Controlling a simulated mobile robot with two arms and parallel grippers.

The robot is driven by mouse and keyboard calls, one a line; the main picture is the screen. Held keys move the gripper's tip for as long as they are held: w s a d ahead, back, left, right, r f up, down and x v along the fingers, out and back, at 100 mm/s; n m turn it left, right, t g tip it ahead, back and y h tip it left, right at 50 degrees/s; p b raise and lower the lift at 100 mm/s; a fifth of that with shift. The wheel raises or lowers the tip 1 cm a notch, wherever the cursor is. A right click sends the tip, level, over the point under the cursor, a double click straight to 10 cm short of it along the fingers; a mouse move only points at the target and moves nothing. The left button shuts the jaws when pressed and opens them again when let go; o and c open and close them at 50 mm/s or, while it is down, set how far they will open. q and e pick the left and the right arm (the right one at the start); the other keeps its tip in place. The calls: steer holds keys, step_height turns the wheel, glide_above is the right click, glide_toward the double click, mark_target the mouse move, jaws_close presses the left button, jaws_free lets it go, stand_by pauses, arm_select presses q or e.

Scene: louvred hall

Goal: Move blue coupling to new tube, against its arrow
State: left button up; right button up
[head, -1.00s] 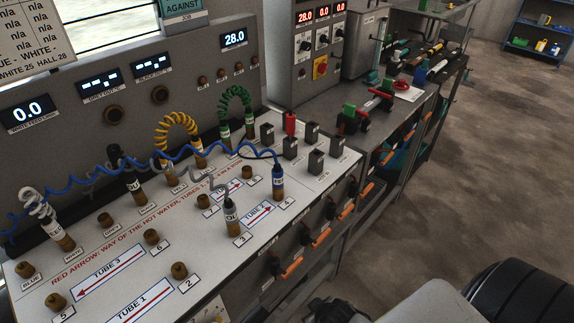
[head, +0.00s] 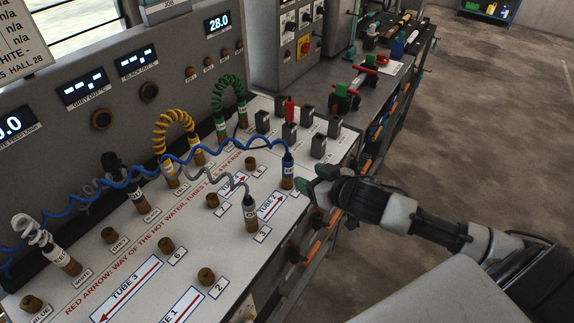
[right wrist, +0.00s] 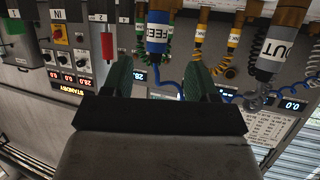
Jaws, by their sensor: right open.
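The blue coupling (head: 287,172) stands upright on the stub at the far end of a tube plate between the grey coupling and the gripper. A coiled blue hose runs from its top to the left. The grey coupling (head: 250,212) stands on the stub labelled 3. My right gripper (head: 311,184) is open and empty, just right of the blue coupling. In the right wrist view the blue coupling (right wrist: 157,35), labelled FEED, shows between the open fingers. Bare brown stubs stand by the labels 6 (head: 166,246) and 2 (head: 206,277). My left gripper is out of view.
Yellow (head: 174,122) and green (head: 227,92) coiled hoses stand at the back of the panel. Several dark blocks (head: 318,146) stand to the right. The floor right of the bench (head: 480,120) is clear.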

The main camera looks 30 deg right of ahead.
mark_target(292, 169)
steer(key=b+x, duration=0.3)
steer(key=x, duration=0.5)
steer(key=shift+d+f, duration=0.1)
steer(key=shift+d, duration=0.05)
steer(key=shift+x, duration=0.8)
steer(key=shift+p, duration=0.3)
jaws_close()
